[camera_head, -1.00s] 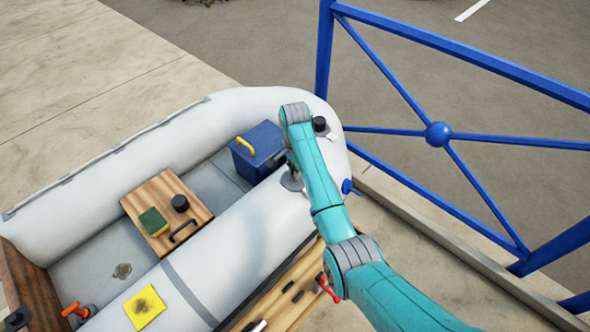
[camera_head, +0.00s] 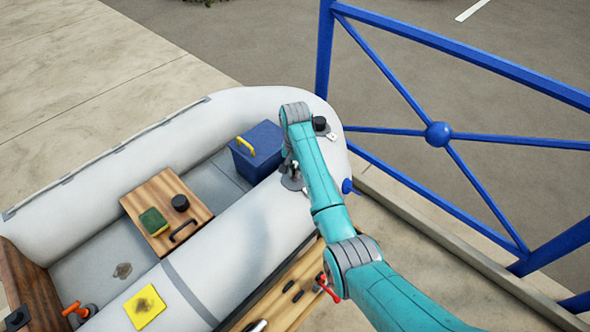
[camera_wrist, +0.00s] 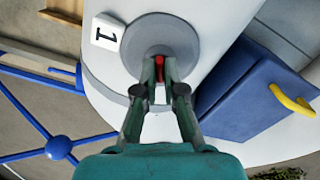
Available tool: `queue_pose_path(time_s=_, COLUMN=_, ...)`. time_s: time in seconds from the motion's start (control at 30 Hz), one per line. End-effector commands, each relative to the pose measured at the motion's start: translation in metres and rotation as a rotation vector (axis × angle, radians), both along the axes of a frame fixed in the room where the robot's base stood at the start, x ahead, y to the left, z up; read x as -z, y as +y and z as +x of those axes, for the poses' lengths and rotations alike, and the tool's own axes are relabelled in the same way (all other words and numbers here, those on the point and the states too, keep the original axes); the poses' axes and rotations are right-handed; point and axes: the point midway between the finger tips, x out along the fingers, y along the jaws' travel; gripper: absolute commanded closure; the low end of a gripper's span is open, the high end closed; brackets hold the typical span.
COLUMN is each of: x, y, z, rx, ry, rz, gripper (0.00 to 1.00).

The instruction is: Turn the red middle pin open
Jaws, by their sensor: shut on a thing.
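A red pin (camera_wrist: 160,68) shows between my fingertips in the wrist view, over a round grey disc (camera_wrist: 150,38) on the white boat tube. My gripper (camera_wrist: 161,72) is shut on this pin, and the fingers hide most of it. The disc also shows in the head view (camera_head: 291,184), beside my gripper (camera_head: 291,172); the pin is hidden there. I cannot tell how far the pin is turned.
A blue box with a yellow handle (camera_head: 258,150) stands in the boat close by. A black knob (camera_head: 319,124) is on the tube behind my arm. A blue railing (camera_head: 438,135) stands to the right.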

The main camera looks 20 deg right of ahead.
Motion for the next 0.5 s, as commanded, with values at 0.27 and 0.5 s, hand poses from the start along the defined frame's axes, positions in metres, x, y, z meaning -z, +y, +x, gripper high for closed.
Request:
queue_pose_path(time_s=0.27, x=0.0001, y=0.0001, z=0.0, rx=-0.263, ry=0.0, rz=0.0, gripper=1.0)
queue_pose_path(time_s=0.5, x=0.0001, y=0.0002, z=-0.0001, rx=-0.491, ry=0.0, rz=0.0, gripper=1.0)
